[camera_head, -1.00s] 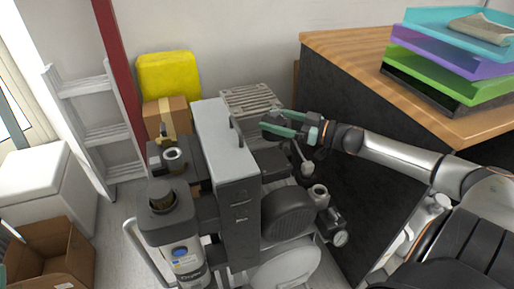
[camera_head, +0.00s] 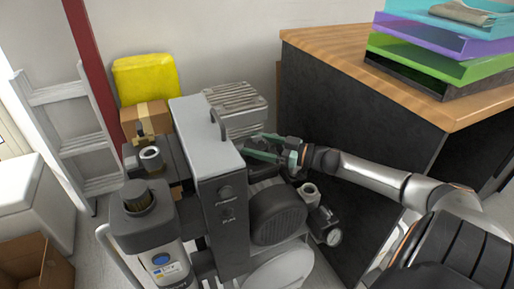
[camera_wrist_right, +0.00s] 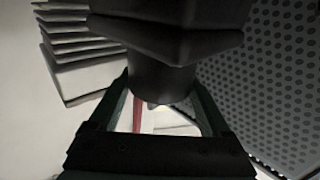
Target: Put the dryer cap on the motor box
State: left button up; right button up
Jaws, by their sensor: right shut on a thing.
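The motor box appears to be the tall grey box (camera_head: 226,218) in the middle of the head view, with a handle on top and dark knobs on its front. My right gripper (camera_head: 254,147) is just right of its upper part, below the finned block. It is shut on a dark piece, which I take to be the dryer cap (camera_wrist_right: 163,80). In the right wrist view the cap is a dark round body under a wider flange, between the fingers. My left gripper is not in view.
A finned grey block (camera_head: 236,97) stands behind the gripper. A dark desk side (camera_head: 345,130) stands close on the right. A perforated panel (camera_wrist_right: 268,70) fills the wrist view's right.

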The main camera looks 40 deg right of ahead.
jog(key=o, duration=1.3)
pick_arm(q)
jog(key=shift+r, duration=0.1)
pick_arm(e)
jog(key=shift+r, duration=0.1)
jog(key=shift+s+d, duration=0.15)
jog(key=shift+s, duration=0.15)
pick_arm(q)
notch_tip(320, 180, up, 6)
jog(key=p, duration=0.5)
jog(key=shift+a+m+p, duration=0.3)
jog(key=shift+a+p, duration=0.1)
pick_arm(e)
jog(key=v, duration=1.1)
jog(key=shift+s, duration=0.2)
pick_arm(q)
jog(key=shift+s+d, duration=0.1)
